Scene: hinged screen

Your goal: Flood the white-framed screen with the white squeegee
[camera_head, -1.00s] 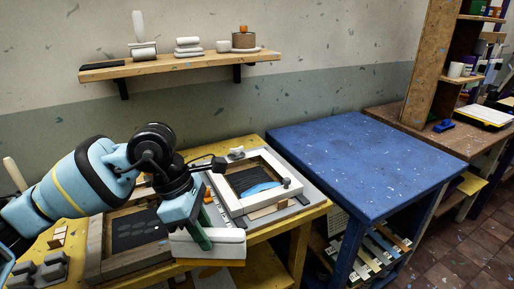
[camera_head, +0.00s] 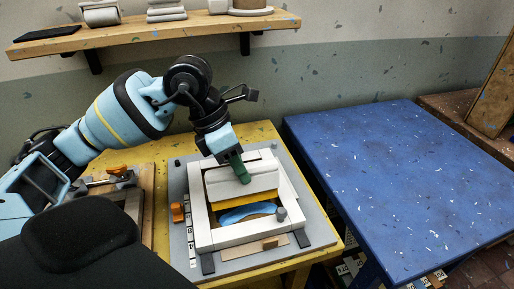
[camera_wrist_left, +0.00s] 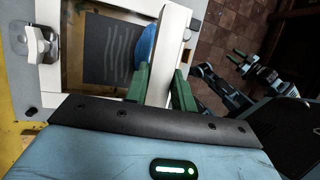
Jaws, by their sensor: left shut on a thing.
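The white-framed screen (camera_head: 230,236) lies over a grey base on the yellow table. A blue patch of ink (camera_head: 247,212) lies on its mesh near the front edge; the ink also shows in the wrist view (camera_wrist_left: 146,48). My left gripper (camera_head: 239,168) is shut on the white squeegee (camera_head: 222,181), whose yellow lower edge faces the ink. The squeegee is inside the frame's outline, just behind the ink. I cannot tell whether its edge touches the mesh. In the wrist view, green and dark parts (camera_wrist_left: 238,88) at the right may be my right gripper; its jaws are unclear.
A second, wooden frame (camera_head: 146,215) stands to the left, partly hidden. An orange-knobbed clamp (camera_head: 178,211) sits beside the screen. The blue table (camera_head: 400,185) on the right is clear. A wall shelf (camera_head: 150,34) holds several items.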

